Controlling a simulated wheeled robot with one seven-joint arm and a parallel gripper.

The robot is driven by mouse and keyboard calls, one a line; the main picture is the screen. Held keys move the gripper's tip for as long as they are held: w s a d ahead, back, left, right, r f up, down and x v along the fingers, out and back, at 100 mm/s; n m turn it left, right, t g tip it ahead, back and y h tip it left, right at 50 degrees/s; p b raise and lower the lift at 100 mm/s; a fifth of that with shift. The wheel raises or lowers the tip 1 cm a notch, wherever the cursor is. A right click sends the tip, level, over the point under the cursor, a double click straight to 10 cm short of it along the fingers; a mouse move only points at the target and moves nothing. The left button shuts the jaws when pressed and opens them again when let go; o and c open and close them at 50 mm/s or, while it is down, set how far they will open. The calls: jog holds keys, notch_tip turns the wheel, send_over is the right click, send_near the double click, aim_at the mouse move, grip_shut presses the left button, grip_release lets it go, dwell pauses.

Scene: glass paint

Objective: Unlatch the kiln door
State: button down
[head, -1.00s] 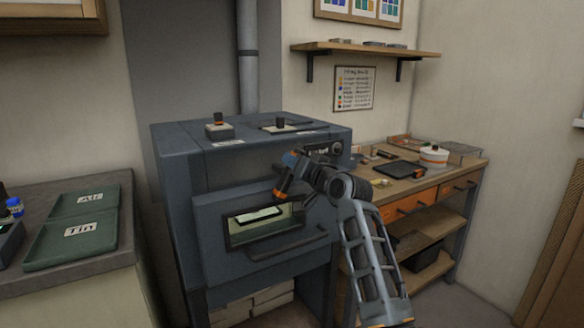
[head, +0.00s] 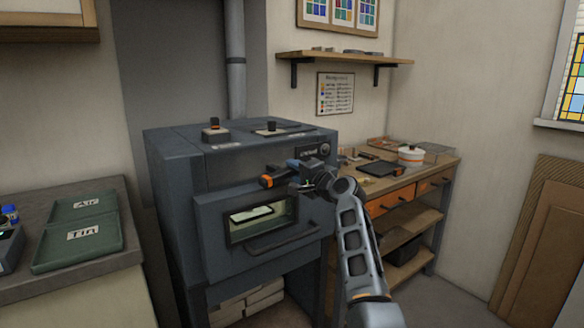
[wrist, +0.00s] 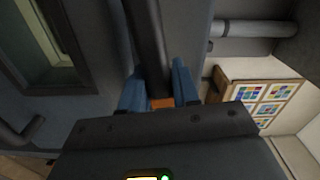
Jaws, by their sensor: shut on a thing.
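The grey kiln (head: 165,200) stands in the middle of the head view. Its door (head: 212,250) looks shut, with a window (head: 236,228) and a bar handle (head: 285,243). A dark latch lever with an orange end (head: 266,181) lies near the door's top edge, pointing left and nearly level. My gripper (head: 290,178) is shut on the lever at the door's upper right. In the wrist view, the blue fingers of my gripper (wrist: 158,92) close around the dark lever (wrist: 147,45). My gripper and arm hide the lever's pivot.
A pale piece (head: 250,214) shows behind the kiln window. A bench (head: 445,160) with orange drawers stands at the right. Green trays (head: 82,238) lie on the left counter. A flue pipe (head: 235,60) rises behind the kiln. Floor is clear at the lower right.

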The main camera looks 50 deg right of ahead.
jog(key=shift+f+m+p, duration=0.3)
jog(key=shift+f+m, duration=0.05)
jog(key=shift+m, duration=0.45)
jog(key=c, duration=0.9)
grip_release()
jog(key=shift+b+v, duration=0.45)
jog(key=shift+v, duration=3.5)
jog(key=shift+f, duration=0.1)
